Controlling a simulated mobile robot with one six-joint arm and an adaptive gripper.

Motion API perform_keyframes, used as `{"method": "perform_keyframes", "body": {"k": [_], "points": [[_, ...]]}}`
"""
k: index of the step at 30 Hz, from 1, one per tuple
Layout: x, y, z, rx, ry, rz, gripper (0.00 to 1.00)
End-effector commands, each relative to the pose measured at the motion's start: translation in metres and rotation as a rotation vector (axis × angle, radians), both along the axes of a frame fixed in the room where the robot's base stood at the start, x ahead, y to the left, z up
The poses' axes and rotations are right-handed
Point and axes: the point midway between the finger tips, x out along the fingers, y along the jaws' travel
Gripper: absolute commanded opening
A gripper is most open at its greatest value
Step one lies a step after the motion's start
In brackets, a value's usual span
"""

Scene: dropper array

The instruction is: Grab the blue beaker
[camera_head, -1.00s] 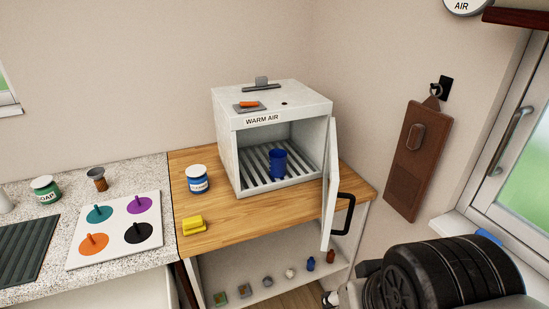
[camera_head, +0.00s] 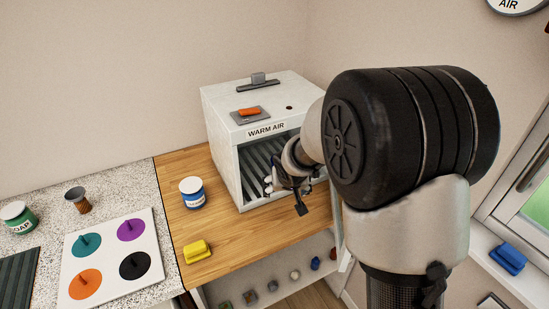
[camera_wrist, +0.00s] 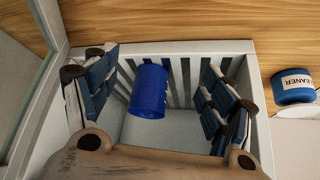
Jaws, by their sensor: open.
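The blue beaker (camera_wrist: 148,92) stands on the slatted rack inside the white warm-air box (camera_head: 222,165). In the wrist view it is between the spread fingers of my gripper (camera_wrist: 160,80), nearer the left finger, with a gap on each side. My gripper is open and holds nothing. In the head view my gripper (camera_head: 286,188) is at the box's open front, and my arm and gripper hide the beaker there.
The box walls are close around my fingers in the wrist view. A blue-labelled cleaner jar (camera_head: 192,193) and a yellow sponge (camera_head: 198,251) sit on the wooden top left of the box. Pegged coloured discs on a white board (camera_head: 108,268) lie further left.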

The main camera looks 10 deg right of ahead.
Motion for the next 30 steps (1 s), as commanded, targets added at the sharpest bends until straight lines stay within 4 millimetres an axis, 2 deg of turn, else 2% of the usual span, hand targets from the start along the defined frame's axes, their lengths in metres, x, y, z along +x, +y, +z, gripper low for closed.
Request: {"method": "perform_keyframes", "body": {"k": [9,12,20,25,30], "points": [[0.061,-0.005,0.0,0.001,-0.002,-0.003,0.76],[0.074,-0.006,-0.001,0.0,-0.001,-0.001,0.76],[0.091,-0.007,0.0,0.001,-0.002,-0.002,0.76],[0.116,-0.009,-0.002,0.001,0.0,-0.001,0.76],[0.128,-0.01,-0.023,0.001,0.002,0.001,0.76]]}}
